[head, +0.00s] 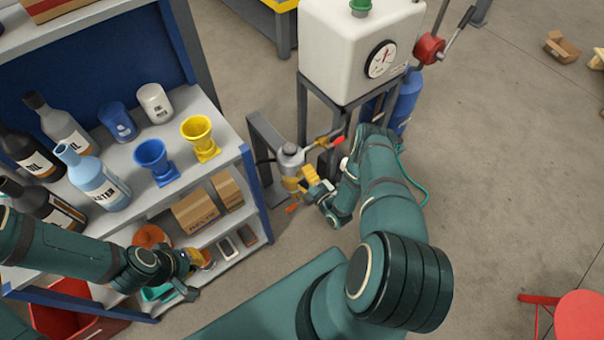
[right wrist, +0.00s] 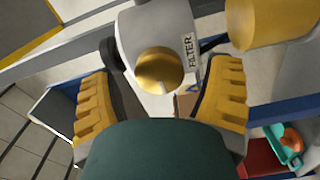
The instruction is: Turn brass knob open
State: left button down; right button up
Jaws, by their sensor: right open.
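The brass knob (right wrist: 160,70) is a round, shiny gold cap on a grey housing (right wrist: 175,25) with a FILTER label (right wrist: 190,62), in the right wrist view. My right gripper (right wrist: 160,96) is open, with one yellow-padded finger on each side of the knob's line and visible gaps between. Whether the fingers reach the knob in depth is unclear. In the head view my right gripper (head: 313,190) is at the grey and yellow pipe assembly (head: 292,165); I cannot pick out the knob there. My left gripper (head: 188,275) is by the lower shelf; its jaws are unclear.
A shelf rack (head: 225,150) with bottles, funnels and boxes stands at the left. A white tank (head: 345,50) with a gauge stands behind the pipes, and a blue cylinder (head: 405,100) beside it. A red stool (head: 580,318) is at lower right. The right floor is mostly clear.

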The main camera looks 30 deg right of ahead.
jog(key=s, duration=1.1)
jog(key=shift+d, duration=0.45)
jog(key=w+a+r+m+g, duration=0.7)
jog(key=w+a+m+g, duration=0.1)
jog(key=w+a+m, duration=0.15)
jog(key=s+a+r+m+g+y, duration=0.2)
jog(key=s+a+r+m+g, duration=0.6)
jog(key=s+a+r, duration=0.3)
jog(key=s+a+m, duration=0.1)
jog(key=s+a, duration=0.1)
jog(key=s, duration=0.1)
jog(key=shift+a, duration=0.15)
